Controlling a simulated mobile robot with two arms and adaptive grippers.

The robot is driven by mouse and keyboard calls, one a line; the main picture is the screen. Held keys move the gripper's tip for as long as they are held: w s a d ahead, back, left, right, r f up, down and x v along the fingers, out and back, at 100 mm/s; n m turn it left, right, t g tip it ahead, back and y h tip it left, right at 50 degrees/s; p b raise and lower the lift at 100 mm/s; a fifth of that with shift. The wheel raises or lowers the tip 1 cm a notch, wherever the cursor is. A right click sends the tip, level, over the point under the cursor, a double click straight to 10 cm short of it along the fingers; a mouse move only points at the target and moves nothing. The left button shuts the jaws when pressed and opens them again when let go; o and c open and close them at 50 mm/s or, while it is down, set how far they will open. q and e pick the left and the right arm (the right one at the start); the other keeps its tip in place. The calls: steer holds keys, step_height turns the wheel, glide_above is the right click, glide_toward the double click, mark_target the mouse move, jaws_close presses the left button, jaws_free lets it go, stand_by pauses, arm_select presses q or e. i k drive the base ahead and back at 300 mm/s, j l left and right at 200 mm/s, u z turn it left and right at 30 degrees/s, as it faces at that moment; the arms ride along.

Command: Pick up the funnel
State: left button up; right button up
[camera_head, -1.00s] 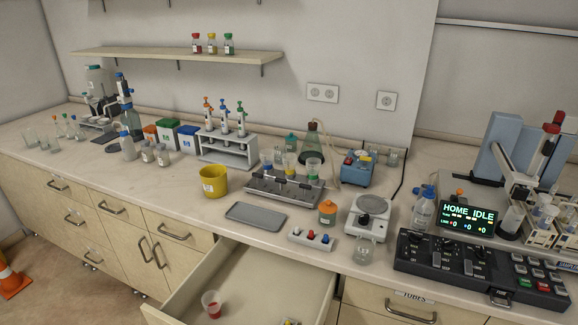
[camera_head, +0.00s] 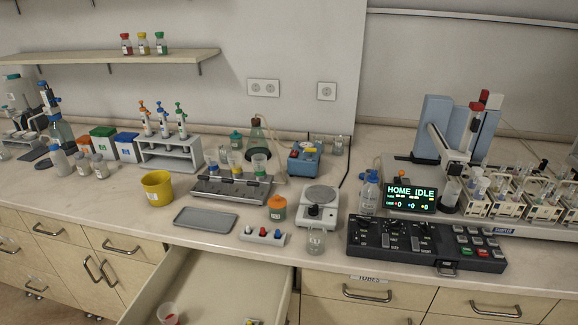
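A clear, cup-shaped piece with a red part, which looks like the funnel (camera_head: 167,313), lies in the open drawer (camera_head: 215,290) at the bottom left, partly cut off by the picture's lower edge. Similar clear cups with blue, yellow and green parts stand in a row on the grey metal rack (camera_head: 232,190) on the bench. Neither of my grippers is in view.
The drawer juts out below the bench's front edge. A grey tray (camera_head: 205,219), a yellow tub (camera_head: 157,187), a small switch block (camera_head: 262,236), a balance (camera_head: 318,205) and a black control panel (camera_head: 425,243) stand on the bench above it.

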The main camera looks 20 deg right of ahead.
mark_target(236, 164)
steer(key=i+j+z, duration=0.3)
steer(key=j+z, duration=0.35)
steer(key=i+j+z, duration=0.1)
steer(key=j+z, duration=0.2)
steer(key=j, duration=0.2)
steer(key=j+z, duration=0.6)
steer(key=j, duration=2.7)
